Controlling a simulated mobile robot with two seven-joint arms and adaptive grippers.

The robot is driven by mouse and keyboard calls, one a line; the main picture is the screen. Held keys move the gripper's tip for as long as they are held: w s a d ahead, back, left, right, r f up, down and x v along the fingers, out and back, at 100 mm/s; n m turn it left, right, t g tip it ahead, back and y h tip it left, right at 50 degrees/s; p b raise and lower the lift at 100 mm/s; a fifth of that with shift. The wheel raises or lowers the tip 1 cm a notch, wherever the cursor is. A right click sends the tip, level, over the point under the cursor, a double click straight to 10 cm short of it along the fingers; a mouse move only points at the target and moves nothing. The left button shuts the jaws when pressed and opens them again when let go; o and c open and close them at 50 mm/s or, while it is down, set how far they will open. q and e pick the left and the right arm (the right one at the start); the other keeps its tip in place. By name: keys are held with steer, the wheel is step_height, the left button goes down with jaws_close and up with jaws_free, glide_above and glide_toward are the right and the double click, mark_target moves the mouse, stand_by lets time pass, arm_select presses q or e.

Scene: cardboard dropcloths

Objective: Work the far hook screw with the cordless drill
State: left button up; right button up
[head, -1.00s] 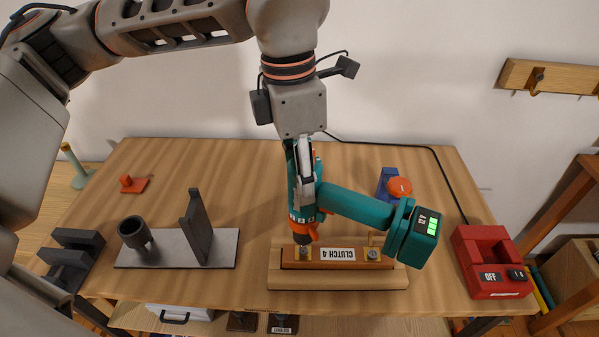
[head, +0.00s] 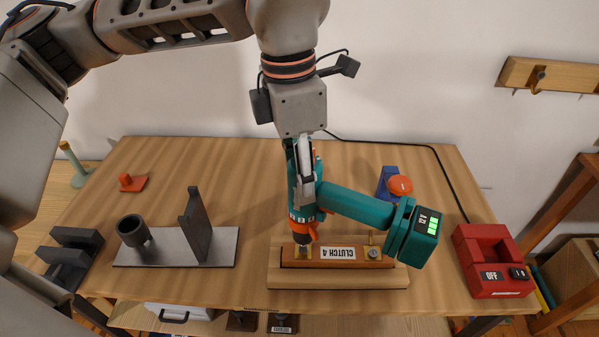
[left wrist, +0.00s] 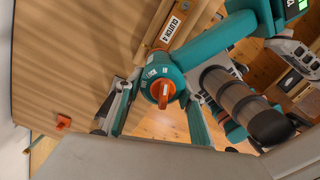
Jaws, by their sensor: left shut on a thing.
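My left gripper (head: 303,190) is shut on the teal cordless drill (head: 352,205), which also shows in the left wrist view (left wrist: 200,45). The drill points nose down, its handle and battery (head: 420,235) out to the right. Its orange-ringed nose (head: 303,232) is over the left end of a reddish-brown strip (head: 315,264) labelled CLUTCH 4, set on a pale wooden block (head: 340,281). The nose partly covers the brass fitting at that end, so I cannot tell whether the bit touches the screw. Another screw and brass hook (head: 373,252) are at the strip's right end.
A grey plate with a dark ring and upright (head: 225,246) stands left on the table. A red box marked OFF (head: 492,262) stands right. A blue block with an orange knob (head: 400,185) is behind the drill handle. A wooden hook rail (head: 560,77) hangs on the wall.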

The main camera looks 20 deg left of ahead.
arm_select(q)
steer(key=shift+f+b, duration=0.55)
steer(key=shift+f, duration=0.1)
stand_by(2.4)
steer(key=shift+r, duration=0.1)
steer(key=shift+r+p, duration=1.1)
steer(key=shift+r, duration=0.55)
steer(key=shift+r+p, duration=1.1)
steer(key=shift+r, duration=0.7)
